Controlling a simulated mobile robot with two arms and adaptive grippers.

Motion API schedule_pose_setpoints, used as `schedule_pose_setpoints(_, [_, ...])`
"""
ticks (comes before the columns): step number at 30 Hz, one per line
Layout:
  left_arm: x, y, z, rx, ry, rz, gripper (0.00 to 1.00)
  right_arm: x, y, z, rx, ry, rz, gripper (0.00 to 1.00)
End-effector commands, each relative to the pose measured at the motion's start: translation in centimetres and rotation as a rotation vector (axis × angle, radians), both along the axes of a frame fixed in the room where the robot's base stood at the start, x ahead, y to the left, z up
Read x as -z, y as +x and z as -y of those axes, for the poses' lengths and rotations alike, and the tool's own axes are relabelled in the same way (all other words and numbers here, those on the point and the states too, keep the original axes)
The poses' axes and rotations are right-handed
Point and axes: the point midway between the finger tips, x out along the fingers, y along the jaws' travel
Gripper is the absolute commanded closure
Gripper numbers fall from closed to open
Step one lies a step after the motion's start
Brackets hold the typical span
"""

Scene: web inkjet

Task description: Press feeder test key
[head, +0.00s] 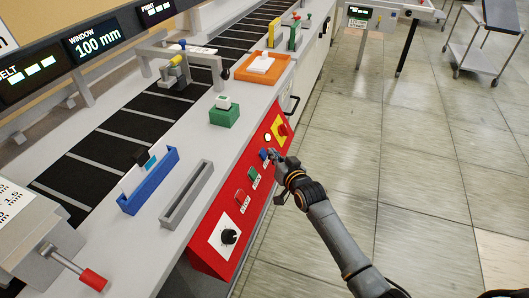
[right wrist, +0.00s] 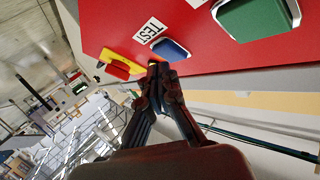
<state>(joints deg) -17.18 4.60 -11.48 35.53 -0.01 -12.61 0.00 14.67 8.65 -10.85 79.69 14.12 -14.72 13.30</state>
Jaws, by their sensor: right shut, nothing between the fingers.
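The feeder test key is a blue button (right wrist: 170,49) beside a white TEST label (right wrist: 151,31) on the red panel (right wrist: 110,18) in the right wrist view. In the head view the blue key (head: 264,153) shows on the sloped red panel front, partly crowded by my gripper. My right gripper (head: 275,157) is shut and empty, its tips pointing at the panel by the blue key. In the right wrist view the shut fingertips (right wrist: 157,67) appear just below the blue key; I cannot tell whether they touch it. My left gripper is not in view.
Beside the blue key are a green key (head: 254,174), a red key (head: 241,196) and a black knob (head: 229,236). A red switch on a yellow plate (head: 276,135) is on the other side. A cart (head: 478,50) stands far off; the tiled floor is open.

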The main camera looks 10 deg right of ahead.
Motion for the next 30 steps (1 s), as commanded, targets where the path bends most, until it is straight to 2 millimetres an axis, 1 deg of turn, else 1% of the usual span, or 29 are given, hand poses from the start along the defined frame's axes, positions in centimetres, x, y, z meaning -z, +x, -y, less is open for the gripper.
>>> schedule_pose_setpoints(1, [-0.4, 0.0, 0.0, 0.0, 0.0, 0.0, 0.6, -0.3, -0.1, 0.2, 0.0, -0.001, 0.0, 1.0])
schedule_pose_setpoints(10, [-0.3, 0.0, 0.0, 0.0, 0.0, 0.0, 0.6, -0.2, -0.2, 0.2, 0.0, 0.0, 0.001, 1.0])
schedule_pose_setpoints(13, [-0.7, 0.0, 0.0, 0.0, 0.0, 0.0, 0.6, -0.5, -0.4, 0.5, 0.0, -0.001, 0.0, 1.0])
schedule_pose_setpoints(24, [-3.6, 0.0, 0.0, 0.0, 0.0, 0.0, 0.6, -2.4, -2.2, 3.2, 0.0, -0.002, 0.0, 1.0])
schedule_pose_setpoints(30, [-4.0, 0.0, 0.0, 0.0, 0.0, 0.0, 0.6, -2.6, -2.7, 3.8, -0.001, 0.001, 0.0, 1.0])
